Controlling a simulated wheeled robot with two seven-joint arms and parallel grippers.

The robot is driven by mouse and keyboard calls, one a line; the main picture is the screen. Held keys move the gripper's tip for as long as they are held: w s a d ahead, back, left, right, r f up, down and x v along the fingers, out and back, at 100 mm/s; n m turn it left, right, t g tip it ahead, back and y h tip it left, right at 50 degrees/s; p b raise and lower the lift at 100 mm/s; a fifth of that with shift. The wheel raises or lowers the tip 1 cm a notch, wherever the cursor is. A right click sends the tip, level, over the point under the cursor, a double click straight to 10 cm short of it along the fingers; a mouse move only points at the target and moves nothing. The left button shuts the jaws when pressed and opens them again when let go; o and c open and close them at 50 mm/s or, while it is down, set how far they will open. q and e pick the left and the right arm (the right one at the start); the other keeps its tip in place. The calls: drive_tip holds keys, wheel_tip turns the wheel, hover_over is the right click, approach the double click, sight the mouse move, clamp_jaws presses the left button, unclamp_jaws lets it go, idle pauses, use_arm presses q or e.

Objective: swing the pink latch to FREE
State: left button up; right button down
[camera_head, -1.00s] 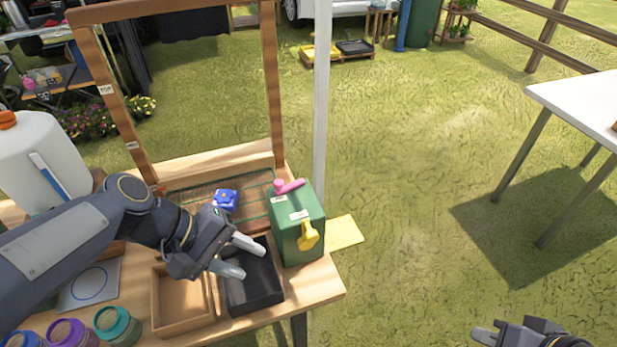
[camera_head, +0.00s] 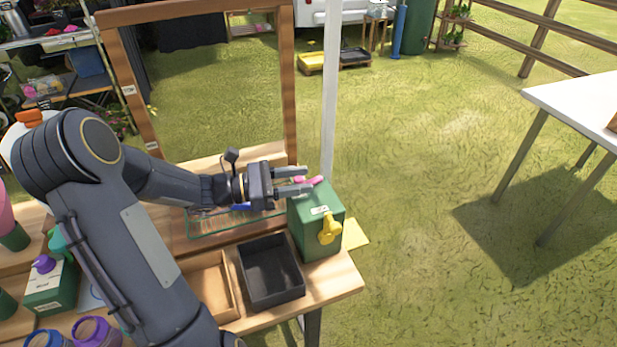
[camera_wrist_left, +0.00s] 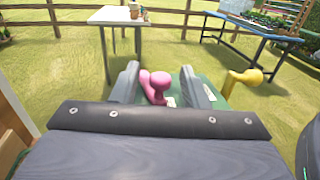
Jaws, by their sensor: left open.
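The pink latch (camera_head: 309,180) sits on top of the green box (camera_head: 317,222) at the table's right end. In the left wrist view the pink latch (camera_wrist_left: 155,86) shows between the two fingers, with its round knob toward the right finger. My left gripper (camera_head: 297,181) is open at the box's top, its fingers on either side of the latch. I cannot tell whether a finger touches it. A yellow handle (camera_head: 330,228) is on the box's front; it also shows in the left wrist view (camera_wrist_left: 243,82). The label on the box is too small to read. My right gripper is out of view.
A black tray (camera_head: 271,291) and a wooden tray (camera_head: 226,288) stand left of the box. A wooden frame (camera_head: 290,100) rises behind, and a white post (camera_head: 330,100) stands just beyond the box. Open grass lies to the right, before a white table (camera_head: 580,100).

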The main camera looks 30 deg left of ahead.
use_arm(q)
drive_tip(key=shift+x, duration=1.15)
drive_tip(key=shift+c, duration=0.2)
clamp_jaws()
drive_tip(key=shift+w+a+r+m+g+h+p, duration=0.1)
drive_tip(key=shift+a+r+m+g+h+p, duration=0.15)
drive_tip(key=shift+m+g+h+p, duration=0.55)
drive_tip(key=shift+a+f+m+g+h+p, duration=0.2)
drive_tip(key=shift+m+g+h+p, duration=0.3)
drive_tip(key=shift+g, duration=0.6)
drive_tip(key=shift+o, duration=0.2)
unclamp_jaws()
